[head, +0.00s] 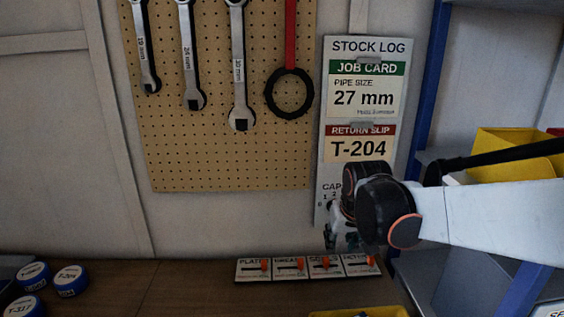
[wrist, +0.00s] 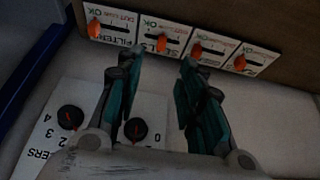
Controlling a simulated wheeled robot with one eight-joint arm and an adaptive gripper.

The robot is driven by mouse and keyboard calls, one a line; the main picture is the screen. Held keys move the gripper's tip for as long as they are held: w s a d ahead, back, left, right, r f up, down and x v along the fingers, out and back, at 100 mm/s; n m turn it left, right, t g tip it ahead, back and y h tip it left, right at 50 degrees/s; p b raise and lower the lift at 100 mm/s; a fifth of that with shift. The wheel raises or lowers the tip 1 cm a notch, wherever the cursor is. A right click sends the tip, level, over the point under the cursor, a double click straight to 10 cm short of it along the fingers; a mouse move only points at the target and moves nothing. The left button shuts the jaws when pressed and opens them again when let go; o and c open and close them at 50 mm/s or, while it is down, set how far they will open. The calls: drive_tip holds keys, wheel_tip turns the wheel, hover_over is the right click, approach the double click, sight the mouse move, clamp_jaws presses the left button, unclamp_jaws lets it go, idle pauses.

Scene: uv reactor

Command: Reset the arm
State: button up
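My gripper (wrist: 160,75) is open in the wrist view, with two teal-lined fingers apart and nothing between them. Beyond its fingertips is a row of label plates with orange sliders (wrist: 162,42) on a brown edge. Below the fingers is a white panel (wrist: 88,98) with black knobs (wrist: 70,117), partly covered by the fingers. In the head view my arm reaches in from the right. My gripper (head: 342,240) is partly hidden behind its dark wrist joint, in front of the lower stock log board (head: 325,160) and above the slider plates (head: 290,268).
Wrenches (head: 240,70) and a red-handled ring tool (head: 290,95) hang on a pegboard (head: 270,160). Blue-sided tins (head: 70,280) stand at the bench's left. A blue shelf frame (head: 432,70) and yellow bins (head: 500,145) are close to my arm. The middle bench (head: 190,290) is clear.

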drive_tip(key=s+d+r+t, duration=0.1)
drive_tip(key=s+d+t, duration=0.1)
drive_tip(key=s, duration=1.9)
drive_tip(key=shift+s+d+r, duration=0.2)
drive_tip(key=shift+s+r, duration=0.2)
